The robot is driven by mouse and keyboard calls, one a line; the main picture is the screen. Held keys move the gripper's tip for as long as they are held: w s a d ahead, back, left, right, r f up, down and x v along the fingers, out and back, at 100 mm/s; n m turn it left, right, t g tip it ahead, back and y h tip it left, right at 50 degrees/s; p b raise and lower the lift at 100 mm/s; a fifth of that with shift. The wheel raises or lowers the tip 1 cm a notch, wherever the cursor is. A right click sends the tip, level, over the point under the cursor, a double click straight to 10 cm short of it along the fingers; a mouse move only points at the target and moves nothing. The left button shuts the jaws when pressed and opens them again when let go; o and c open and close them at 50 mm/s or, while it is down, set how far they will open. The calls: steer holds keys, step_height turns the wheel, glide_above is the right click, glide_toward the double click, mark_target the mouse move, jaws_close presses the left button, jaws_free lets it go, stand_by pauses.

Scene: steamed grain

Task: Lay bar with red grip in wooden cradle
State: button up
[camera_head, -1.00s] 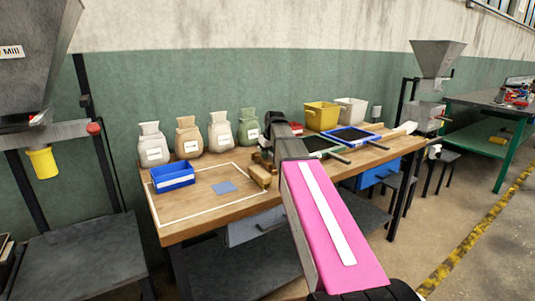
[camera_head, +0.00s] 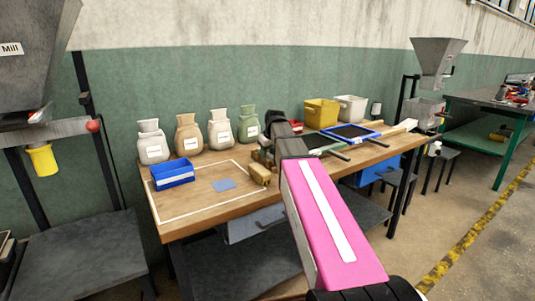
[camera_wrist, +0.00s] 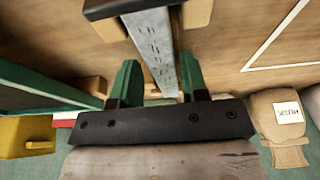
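In the wrist view a grey perforated metal bar (camera_wrist: 150,45) runs down between the two green fingers of my gripper (camera_wrist: 160,75). A dark crosspiece (camera_wrist: 120,7) shows at its upper end. Whether both fingers touch the bar cannot be told. I cannot make out a red grip for certain. Light wooden blocks (camera_wrist: 92,86) around the bar look like parts of the wooden cradle. In the head view a wooden piece, likely the cradle (camera_head: 259,174), lies on the workbench just left of my arm's end. My arm hides the fingertips there.
The workbench (camera_head: 205,208) holds a blue box (camera_head: 172,172), several labelled sacks (camera_head: 189,136), a blue-framed tray (camera_head: 352,133), a yellow bin (camera_head: 321,112) and a white bin (camera_head: 351,107). The bench's front left is mostly clear.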

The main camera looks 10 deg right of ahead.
steer(key=shift+s+a+f, duration=0.2)
steer(key=shift+a, duration=0.1)
steer(key=shift+r, duration=0.1)
steer(key=shift+s+r, duration=0.1)
steer(key=shift+r, duration=0.2)
steer(key=v, duration=1)
steer(key=shift+w+d, duration=0.2)
steer(key=shift+d, duration=0.1)
steer(key=shift+r, duration=0.15)
steer(key=shift+s, duration=0.1)
